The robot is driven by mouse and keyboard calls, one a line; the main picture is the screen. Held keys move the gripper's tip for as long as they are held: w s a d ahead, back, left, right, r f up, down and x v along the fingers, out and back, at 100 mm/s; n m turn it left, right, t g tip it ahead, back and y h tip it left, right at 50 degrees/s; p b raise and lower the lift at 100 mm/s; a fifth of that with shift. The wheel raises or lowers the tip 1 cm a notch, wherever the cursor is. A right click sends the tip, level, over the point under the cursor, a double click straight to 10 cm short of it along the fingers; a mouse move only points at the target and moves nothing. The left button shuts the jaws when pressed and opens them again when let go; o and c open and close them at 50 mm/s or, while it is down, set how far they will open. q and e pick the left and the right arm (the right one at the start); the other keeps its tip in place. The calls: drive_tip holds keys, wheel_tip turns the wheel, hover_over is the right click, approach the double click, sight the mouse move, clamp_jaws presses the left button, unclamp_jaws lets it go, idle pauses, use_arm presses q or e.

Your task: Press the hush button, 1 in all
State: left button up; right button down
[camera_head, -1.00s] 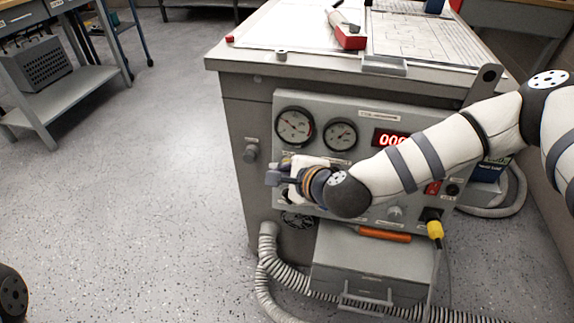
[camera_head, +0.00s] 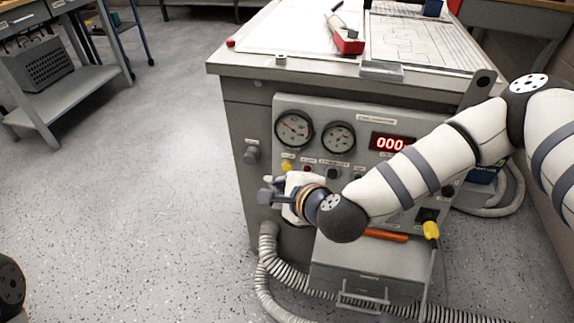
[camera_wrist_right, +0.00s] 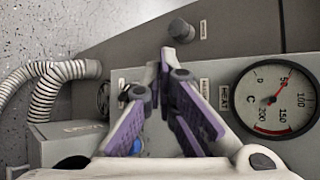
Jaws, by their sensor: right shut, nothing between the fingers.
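The control panel (camera_head: 359,113) is on the front of a grey cabinet. A row of small controls runs under its gauges, with a yellow one (camera_head: 287,166) at the left end and a red one (camera_head: 306,169) beside it. Labels are too small to read in the head view, so I cannot tell which is the hush button. My right gripper (camera_head: 270,190) is shut and empty in front of the panel's lower left; its fingers (camera_wrist_right: 166,65) show in the wrist view. A small blue part (camera_wrist_right: 136,146) is partly hidden behind one finger. My left gripper is out of view.
Two round gauges (camera_head: 294,129) and a lit red display (camera_head: 392,142) are above. A side knob (camera_head: 251,155) sits left of the panel. A ribbed hose (camera_head: 268,250) and grey box (camera_head: 359,268) are below.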

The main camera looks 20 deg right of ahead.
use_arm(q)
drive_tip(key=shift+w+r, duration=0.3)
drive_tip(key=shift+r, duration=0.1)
use_arm(e)
drive_tip(key=shift+s+a+r, duration=0.2)
drive_tip(key=shift+s+a, duration=0.45)
drive_tip(key=shift+s, duration=0.3)
